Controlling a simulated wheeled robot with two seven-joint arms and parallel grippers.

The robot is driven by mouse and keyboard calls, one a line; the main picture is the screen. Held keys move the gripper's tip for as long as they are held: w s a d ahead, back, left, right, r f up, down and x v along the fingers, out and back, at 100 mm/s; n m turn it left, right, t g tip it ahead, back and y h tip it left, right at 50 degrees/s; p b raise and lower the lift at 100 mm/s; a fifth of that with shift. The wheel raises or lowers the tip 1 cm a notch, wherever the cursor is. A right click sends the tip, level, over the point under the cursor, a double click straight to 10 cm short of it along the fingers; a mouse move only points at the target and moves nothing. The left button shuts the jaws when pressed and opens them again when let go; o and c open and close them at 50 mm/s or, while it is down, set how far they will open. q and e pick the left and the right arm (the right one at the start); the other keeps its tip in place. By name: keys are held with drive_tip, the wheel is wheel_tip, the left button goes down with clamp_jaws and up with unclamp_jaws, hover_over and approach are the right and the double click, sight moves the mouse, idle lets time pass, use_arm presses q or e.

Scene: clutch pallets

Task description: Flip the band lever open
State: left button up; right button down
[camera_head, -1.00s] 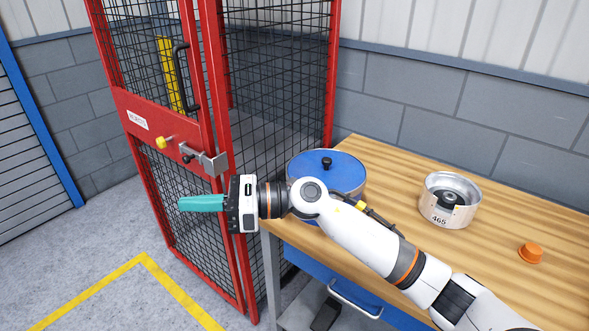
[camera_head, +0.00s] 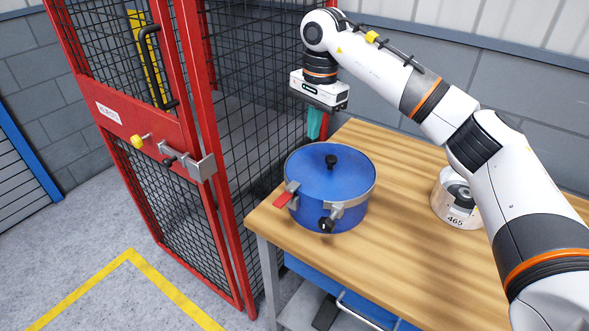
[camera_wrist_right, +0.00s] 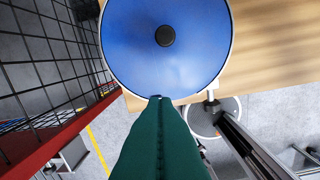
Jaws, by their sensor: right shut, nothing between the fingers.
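A blue drum-like pot (camera_head: 325,215) with a blue lid (camera_head: 318,176) and black knob stands on the left end of the wooden bench. A metal band runs around its rim, with a red-tipped lever (camera_head: 283,200) at the front left and a metal clamp with a black knob (camera_head: 326,224) at the front. My right gripper (camera_head: 314,132) points down at the far side of the pot, its teal fingers shut and empty. In the wrist view the fingers (camera_wrist_right: 158,100) overlap the edge of the lid (camera_wrist_right: 190,60); contact cannot be told. My left gripper is out of view.
A red mesh cage door (camera_head: 190,165) with a latch stands left of the wooden bench (camera_head: 400,265). The bench front right of the pot is clear.

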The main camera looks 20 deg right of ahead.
sight(295, 185)
drive_tip(key=f, duration=0.2)
drive_tip(key=f+p, duration=0.1)
drive_tip(key=f, duration=0.2)
drive_tip(key=shift+w+a+f, duration=0.1)
drive_tip(key=shift+a+f, duration=0.1)
drive_tip(key=f, duration=0.1)
drive_tip(key=f+p, duration=0.1)
drive_tip(key=f, duration=0.1)
drive_tip(key=f+p, duration=0.1)
drive_tip(key=f, duration=0.1)
drive_tip(key=shift+a, duration=0.25)
drive_tip(key=a, duration=0.1)
drive_tip(key=s+a+p, duration=0.1)
drive_tip(key=a, duration=0.1)
drive_tip(key=shift+s+f, duration=0.15)
drive_tip(key=shift+s, duration=0.05)
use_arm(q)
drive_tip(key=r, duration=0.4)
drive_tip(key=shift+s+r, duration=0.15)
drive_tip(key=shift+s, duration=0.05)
use_arm(e)
drive_tip(key=shift+s+a+f, duration=0.1)
drive_tip(key=shift+a+f, duration=0.05)
